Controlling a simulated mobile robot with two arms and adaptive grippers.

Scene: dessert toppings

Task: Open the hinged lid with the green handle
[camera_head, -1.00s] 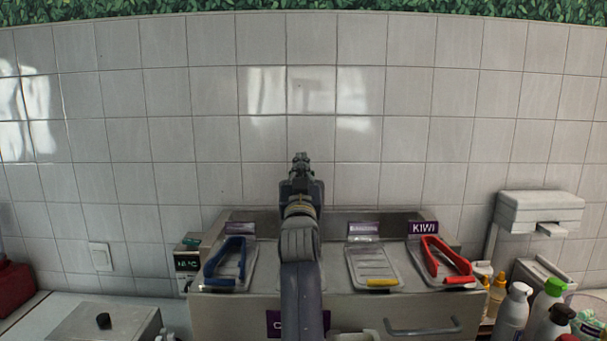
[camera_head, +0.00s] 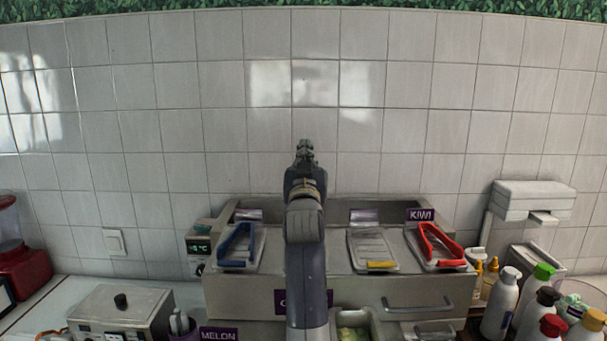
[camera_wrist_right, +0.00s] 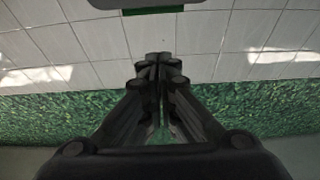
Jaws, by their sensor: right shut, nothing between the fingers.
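My right gripper (camera_head: 304,153) points up in front of the tiled wall in the head view, above the topping counter. In the right wrist view its fingers (camera_wrist_right: 158,62) are together and empty. A green handle (camera_wrist_right: 153,10) shows at the top edge of the right wrist view, along the edge of a grey lid (camera_wrist_right: 105,3), beyond and apart from the fingertips. In the head view I see no green-handled lid; my right arm covers the middle of the counter. My left gripper is out of view.
Lids with blue (camera_head: 237,245), yellow (camera_head: 381,264) and red (camera_head: 438,245) handles are on the counter (camera_head: 345,290). Bottles (camera_head: 501,303) crowd the right. A metal box (camera_head: 122,308) stands at the left. The space before the wall is clear.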

